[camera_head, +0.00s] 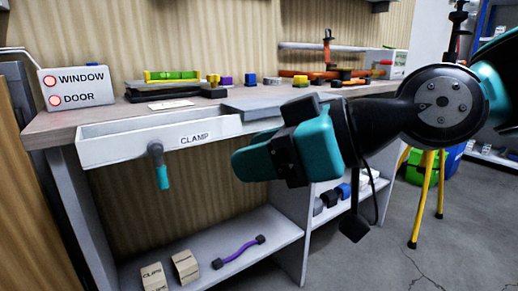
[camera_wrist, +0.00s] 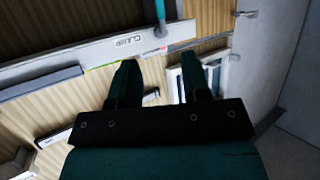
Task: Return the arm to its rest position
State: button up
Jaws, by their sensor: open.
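My gripper (camera_head: 243,163) is teal and black and hangs in the air in front of the workbench (camera_head: 62,133), right of the drawer front marked CLAMP (camera_head: 110,150). In the wrist view its two teal fingers (camera_wrist: 160,62) stand apart, with nothing between them. My arm reaches in from the right edge of the camera_head view and is stretched out to the left. The wrist view is tilted and also shows the CLAMP drawer front (camera_wrist: 100,52).
A teal-tipped grey handle (camera_head: 161,175) hangs below the drawer. Small blocks and tools lie on the bench top. Boxes (camera_head: 185,266) and a purple-handled piece (camera_head: 238,252) lie on the lower shelf. A yellow-legged stand (camera_head: 428,195) is at right. The floor in front is clear.

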jog(key=s+d+f+m+g+h, duration=0.6)
jog(key=s+d+f+h, duration=0.3)
jog(key=d+f, duration=0.4)
notch_tip(320, 180, up, 38)
jog(key=p, duration=3.8)
jog(key=shift+s+a+y, duration=0.2)
jog(key=shift+s+y, duration=0.2)
jog(key=shift+s, duration=0.05)
